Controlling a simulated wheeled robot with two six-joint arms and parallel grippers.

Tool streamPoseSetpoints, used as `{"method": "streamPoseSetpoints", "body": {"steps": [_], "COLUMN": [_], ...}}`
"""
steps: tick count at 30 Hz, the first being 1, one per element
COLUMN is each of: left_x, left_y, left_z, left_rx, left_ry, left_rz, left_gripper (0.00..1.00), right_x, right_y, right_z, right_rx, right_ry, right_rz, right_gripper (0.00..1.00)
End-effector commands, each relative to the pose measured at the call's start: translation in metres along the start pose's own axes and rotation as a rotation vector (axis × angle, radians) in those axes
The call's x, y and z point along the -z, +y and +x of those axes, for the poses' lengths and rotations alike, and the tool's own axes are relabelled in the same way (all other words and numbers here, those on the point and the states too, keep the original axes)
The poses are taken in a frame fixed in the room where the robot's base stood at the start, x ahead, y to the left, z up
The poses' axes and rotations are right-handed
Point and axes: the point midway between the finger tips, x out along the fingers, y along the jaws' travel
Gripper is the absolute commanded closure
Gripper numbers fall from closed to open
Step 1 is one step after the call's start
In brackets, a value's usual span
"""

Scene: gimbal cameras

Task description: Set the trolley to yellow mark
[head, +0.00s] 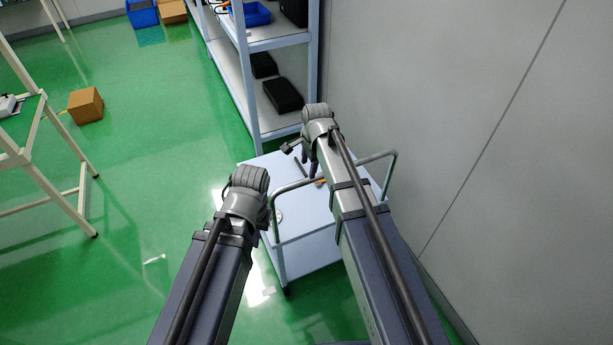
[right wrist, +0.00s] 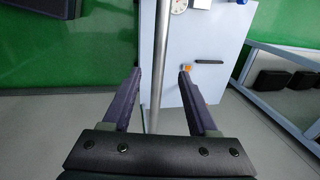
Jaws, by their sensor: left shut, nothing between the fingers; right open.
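The trolley (head: 298,240) has a pale blue top and metal rail handles, and stands under my arms beside the grey wall. In the right wrist view its top (right wrist: 205,35) lies beyond a metal handle bar (right wrist: 160,50). My right gripper (right wrist: 155,85) is open, and the bar runs lengthwise through the gap between its fingers; contact cannot be told. The right gripper (head: 305,147) is over the trolley in the head view. My left gripper (head: 250,182) is shut and empty by the near-left handle, its fingertips mostly hidden. No yellow mark is clear; a small yellow streak (head: 63,112) shows beside a cardboard box.
A shelf rack (head: 255,95) with dark boxes stands just behind the trolley. The wall (head: 450,90) closes the right side. The cardboard box (head: 86,105) and a table frame (head: 62,180) are at left. Green floor between them is clear. Small items, one orange (right wrist: 186,67), lie on the trolley.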

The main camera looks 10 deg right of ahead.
Motion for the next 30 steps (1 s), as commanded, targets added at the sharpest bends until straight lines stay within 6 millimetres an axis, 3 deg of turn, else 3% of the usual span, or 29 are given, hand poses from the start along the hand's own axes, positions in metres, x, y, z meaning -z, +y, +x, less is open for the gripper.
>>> {"method": "streamPoseSetpoints", "body": {"steps": [8,24,30], "left_x": [0.001,0.004,0.004], "left_y": [0.001,0.007,0.007], "left_z": [0.013,0.074,0.077], "left_rx": [0.000,0.000,0.000], "left_ry": [0.000,0.000,0.000], "left_rz": [0.000,-0.002,-0.002], "left_gripper": [1.00,1.00,1.00], "right_x": [0.000,0.000,-0.001], "right_y": [0.001,0.002,0.001], "right_z": [0.013,0.076,0.079], "right_rx": [-0.001,-0.002,-0.001], "right_ry": [0.000,0.001,0.001], "right_rz": [-0.003,-0.005,-0.005], "right_gripper": [0.41,0.41,0.41]}}
